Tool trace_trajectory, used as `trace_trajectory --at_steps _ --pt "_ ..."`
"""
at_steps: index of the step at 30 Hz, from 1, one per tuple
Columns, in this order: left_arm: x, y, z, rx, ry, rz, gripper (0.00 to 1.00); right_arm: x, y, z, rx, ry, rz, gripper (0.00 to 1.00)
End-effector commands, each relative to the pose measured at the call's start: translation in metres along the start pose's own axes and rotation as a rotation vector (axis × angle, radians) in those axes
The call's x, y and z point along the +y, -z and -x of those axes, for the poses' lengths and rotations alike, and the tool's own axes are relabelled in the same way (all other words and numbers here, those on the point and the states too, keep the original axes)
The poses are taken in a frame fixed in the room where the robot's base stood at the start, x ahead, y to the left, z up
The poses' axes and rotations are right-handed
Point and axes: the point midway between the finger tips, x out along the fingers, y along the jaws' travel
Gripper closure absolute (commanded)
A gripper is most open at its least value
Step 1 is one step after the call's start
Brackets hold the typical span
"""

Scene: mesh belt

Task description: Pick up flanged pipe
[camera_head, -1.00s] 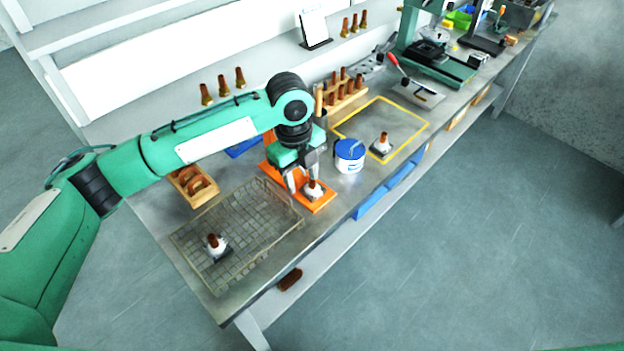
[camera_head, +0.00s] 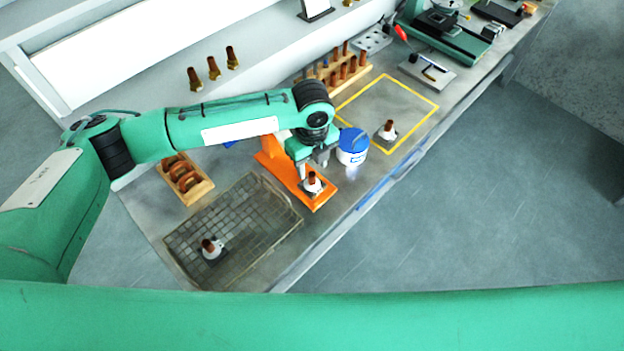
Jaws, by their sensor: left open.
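Three flanged pipes show, each a brown upright stub on a pale flange. One flanged pipe (camera_head: 312,183) stands on the orange fixture (camera_head: 319,203). Another flanged pipe (camera_head: 210,249) is on the mesh belt (camera_head: 245,213), and a third flanged pipe (camera_head: 388,131) stands inside the yellow outline (camera_head: 415,93). My left gripper (camera_head: 314,168) is open, pointing down just above and behind the pipe on the orange fixture. The picture does not settle whether its fingers touch that pipe. My right gripper is out of view.
A white tub with a blue lid (camera_head: 352,146) stands close to the right of my left gripper. A wooden rack of brown pieces (camera_head: 340,72) is behind, and a wooden box of rings (camera_head: 184,180) lies left. The bench surface inside the yellow outline is mostly clear.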

Motion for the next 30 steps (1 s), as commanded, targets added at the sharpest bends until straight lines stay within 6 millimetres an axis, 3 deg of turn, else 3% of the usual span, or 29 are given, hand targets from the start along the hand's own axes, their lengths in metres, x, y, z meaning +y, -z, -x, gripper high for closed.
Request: trace_trajectory --at_steps 3,6,15,23,30 --pt "0.0 0.0 -0.004 0.0 -0.001 -0.001 0.55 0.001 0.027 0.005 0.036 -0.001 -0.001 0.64" --pt "0.0 0.001 -0.014 0.002 -0.003 -0.001 0.55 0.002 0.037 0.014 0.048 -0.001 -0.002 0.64" --pt "0.0 0.001 -0.051 -0.001 -0.001 -0.001 0.55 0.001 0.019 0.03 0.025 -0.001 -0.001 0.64" --pt "0.0 0.001 -0.054 -0.001 0.0 -0.001 0.55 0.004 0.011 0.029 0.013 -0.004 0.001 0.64" --pt "0.0 0.001 -0.054 0.0 0.0 -0.001 1.0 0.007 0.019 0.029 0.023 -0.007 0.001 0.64"
